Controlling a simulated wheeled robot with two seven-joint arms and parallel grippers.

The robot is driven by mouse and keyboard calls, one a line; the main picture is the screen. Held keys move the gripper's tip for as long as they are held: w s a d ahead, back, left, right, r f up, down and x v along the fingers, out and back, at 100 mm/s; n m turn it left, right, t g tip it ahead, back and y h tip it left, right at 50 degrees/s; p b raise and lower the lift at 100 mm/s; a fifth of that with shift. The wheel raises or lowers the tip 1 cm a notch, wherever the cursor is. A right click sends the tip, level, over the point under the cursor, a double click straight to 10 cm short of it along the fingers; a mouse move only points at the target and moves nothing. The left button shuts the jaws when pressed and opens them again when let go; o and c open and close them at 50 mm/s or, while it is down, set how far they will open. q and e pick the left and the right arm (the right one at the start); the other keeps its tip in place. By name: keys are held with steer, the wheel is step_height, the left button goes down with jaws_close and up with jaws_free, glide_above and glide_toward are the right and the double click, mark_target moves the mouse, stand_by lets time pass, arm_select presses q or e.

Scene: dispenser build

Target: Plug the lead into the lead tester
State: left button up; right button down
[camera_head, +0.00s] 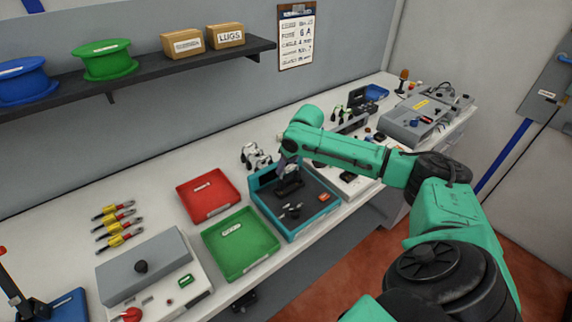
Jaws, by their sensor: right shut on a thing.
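My right arm reaches in from the right. Its dark gripper (288,188) points down over the teal-walled tray (277,227) with a dark floor. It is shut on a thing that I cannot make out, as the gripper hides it. Small dark and metallic pieces (291,212) and an orange piece (324,197) lie in the tray. I cannot tell for sure which thing is the lead or the lead tester. A grey box (424,115) with cables stands at the back right. Another grey unit (150,275) with a knob and green display stands front left. My left gripper is out of view.
A red tray (208,196) and a green tray (240,244) stand left of the teal one. Several yellow-and-red tools (118,224) lie farther left. A black-and-white item (254,155) stands behind the teal tray. Spools and boxes sit on the wall shelf (140,84).

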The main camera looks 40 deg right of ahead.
steer(key=shift+f, duration=0.6)
stand_by(0.7)
steer(key=shift+p, duration=0.6)
stand_by(0.4)
steer(key=shift+f, duration=0.35)
stand_by(0.7)
jaws_free()
stand_by(0.4)
steer(key=shift+p, duration=0.3)
step_height(320, 180, up, 7)
steer(key=p, duration=0.5)
